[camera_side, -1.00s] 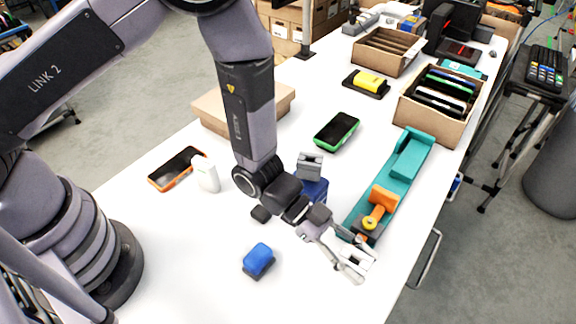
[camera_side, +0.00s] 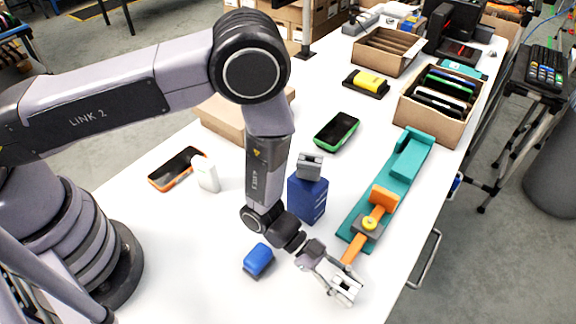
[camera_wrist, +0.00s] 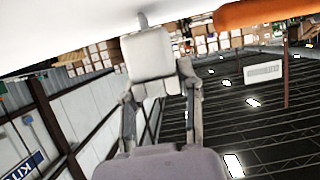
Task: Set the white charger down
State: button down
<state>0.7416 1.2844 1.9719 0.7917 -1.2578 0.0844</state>
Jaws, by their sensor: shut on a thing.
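The white charger (camera_wrist: 150,54) is between my gripper's (camera_wrist: 158,90) two fingers in the wrist view, with a small grey prong at its top end. In the side view my gripper (camera_side: 338,283) is near the table's right front edge, shut on the charger (camera_side: 347,285), which shows only as a small white patch between the fingers. The gripper is tilted low over the table; whether the charger touches the surface I cannot tell.
A teal fixture (camera_side: 403,177) with an orange lever (camera_side: 352,247) lies just beyond my gripper. A blue box (camera_side: 308,203) and a blue-topped block (camera_side: 258,260) stand to the left. A white upright item (camera_side: 207,174) is beside an orange-edged phone (camera_side: 177,168). The front table (camera_side: 200,270) is clear.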

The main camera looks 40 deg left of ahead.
jog(key=shift+f, duration=0.15)
jog(key=c, duration=0.7)
grip_release()
jog(key=shift+c, duration=0.2)
jog(key=shift+r, duration=0.2)
jog(key=v, duration=1.2)
